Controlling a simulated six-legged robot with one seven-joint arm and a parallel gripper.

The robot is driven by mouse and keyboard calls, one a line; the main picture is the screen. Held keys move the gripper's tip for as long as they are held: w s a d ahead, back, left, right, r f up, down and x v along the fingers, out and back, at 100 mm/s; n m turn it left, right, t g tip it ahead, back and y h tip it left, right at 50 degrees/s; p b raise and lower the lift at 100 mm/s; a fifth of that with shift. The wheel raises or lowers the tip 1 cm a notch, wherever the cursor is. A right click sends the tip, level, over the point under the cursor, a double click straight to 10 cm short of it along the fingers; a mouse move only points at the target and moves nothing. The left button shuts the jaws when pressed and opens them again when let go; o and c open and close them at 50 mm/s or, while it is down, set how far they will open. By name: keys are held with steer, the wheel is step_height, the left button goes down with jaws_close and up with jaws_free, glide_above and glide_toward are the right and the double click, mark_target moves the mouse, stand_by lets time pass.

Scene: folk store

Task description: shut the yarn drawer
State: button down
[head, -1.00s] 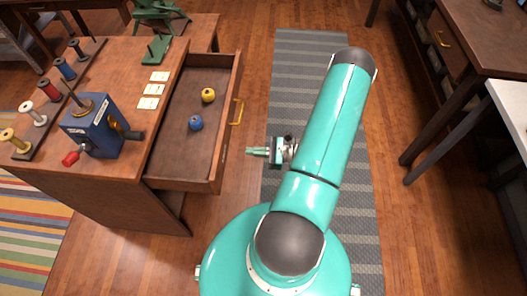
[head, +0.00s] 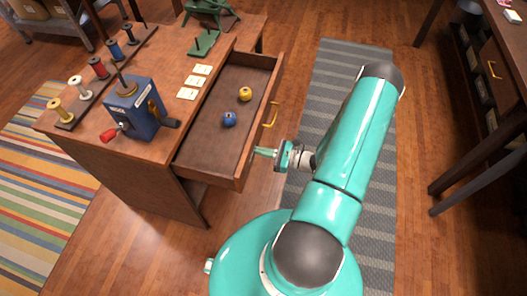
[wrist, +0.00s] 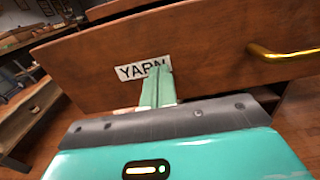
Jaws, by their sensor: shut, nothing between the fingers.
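The yarn drawer (head: 215,150) is pulled well out of the wooden cabinet in the head view. A yellow yarn ball (head: 245,94) and a blue yarn ball (head: 229,119) lie inside it. Its brass handle (head: 271,114) is on the front panel. In the wrist view the drawer front (wrist: 215,75) fills much of the picture, with a white YARN label (wrist: 130,71) and the handle (wrist: 280,53) to the right. My gripper (head: 259,152) is shut and empty, its fingertips (wrist: 157,70) over the label. I cannot tell whether they touch the panel.
The cabinet top (head: 150,65) holds a blue hand-cranked winder (head: 135,108), a rack of thread spools (head: 97,68), white cards (head: 195,82) and a green stand (head: 204,43). A grey runner (head: 335,70) lies beside the drawer. A dark table (head: 485,130) stands at right.

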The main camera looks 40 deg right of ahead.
mark_target(210, 152)
steer(key=x, duration=2.3)
steer(key=shift+w+a, duration=0.15)
steer(key=shift+w, duration=0.1)
steer(key=shift+w+a+r, duration=0.15)
steer(key=shift+w+a, duration=0.3)
steer(key=shift+w, duration=0.05)
